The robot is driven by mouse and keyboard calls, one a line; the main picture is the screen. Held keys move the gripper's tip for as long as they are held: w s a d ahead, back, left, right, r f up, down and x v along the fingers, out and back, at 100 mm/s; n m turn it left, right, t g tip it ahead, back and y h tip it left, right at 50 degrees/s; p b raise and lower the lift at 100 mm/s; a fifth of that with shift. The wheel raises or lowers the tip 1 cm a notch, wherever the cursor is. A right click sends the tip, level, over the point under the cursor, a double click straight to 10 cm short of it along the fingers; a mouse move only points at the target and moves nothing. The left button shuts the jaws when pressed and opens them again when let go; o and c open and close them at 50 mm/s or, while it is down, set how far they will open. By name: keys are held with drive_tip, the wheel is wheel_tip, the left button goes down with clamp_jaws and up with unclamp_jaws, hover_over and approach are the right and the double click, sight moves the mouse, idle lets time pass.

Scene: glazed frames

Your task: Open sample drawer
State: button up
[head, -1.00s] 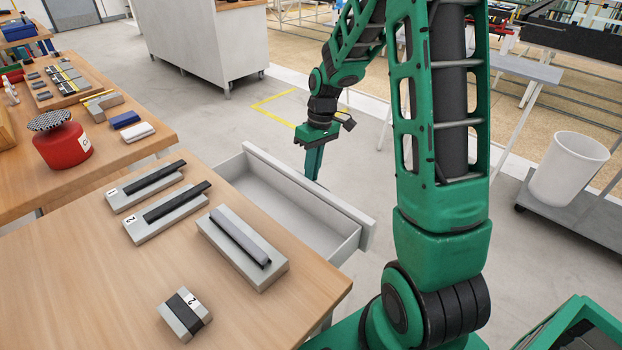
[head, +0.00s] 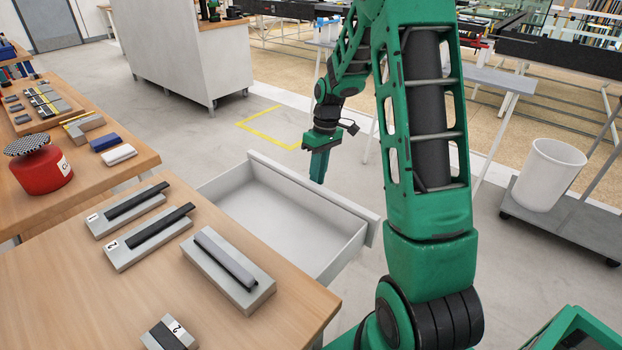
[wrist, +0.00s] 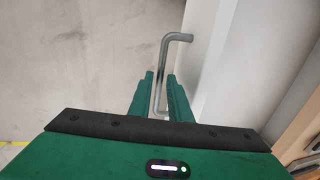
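The sample drawer (head: 373,232) is a pale grey drawer standing well out from the wooden bench (head: 60,290). Its inside is visible and looks empty. My gripper (head: 318,172) points down at the outer side of the drawer's front panel. In the wrist view, a bent metal bar handle (wrist: 163,65) runs between the two green fingers of my gripper (wrist: 160,88). A narrow gap seems to show on both sides of the bar, so the fingers look open around it. In the head view the handle is hidden.
On the bench near the drawer lie grey blocks with dark bars (head: 230,270), some numbered. A red can (head: 40,172) stands on the farther bench. A white bin (head: 547,175) stands on a low trolley at right. The floor beyond the drawer is clear.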

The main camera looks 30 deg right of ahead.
drive_tip(key=shift+w, duration=0.1)
wheel_tip(320, 180, up, 10)
drive_tip(key=d, duration=0.2)
drive_tip(key=shift+w+r, duration=0.25)
drive_tip(key=shift+w, duration=0.15)
idle(0.5)
drive_tip(key=s+a+r+m+h, duration=0.1)
drive_tip(key=s+m, duration=0.4)
drive_tip(key=s, duration=1.1)
drive_tip(key=s+a+r+m, duration=0.1)
drive_tip(key=s+m, duration=0.3)
drive_tip(key=s, duration=1.3)
drive_tip(key=shift+a+r+m+t+h, duration=0.15)
drive_tip(key=shift+a+m+t+h, duration=0.2)
drive_tip(key=shift+a, duration=0.5)
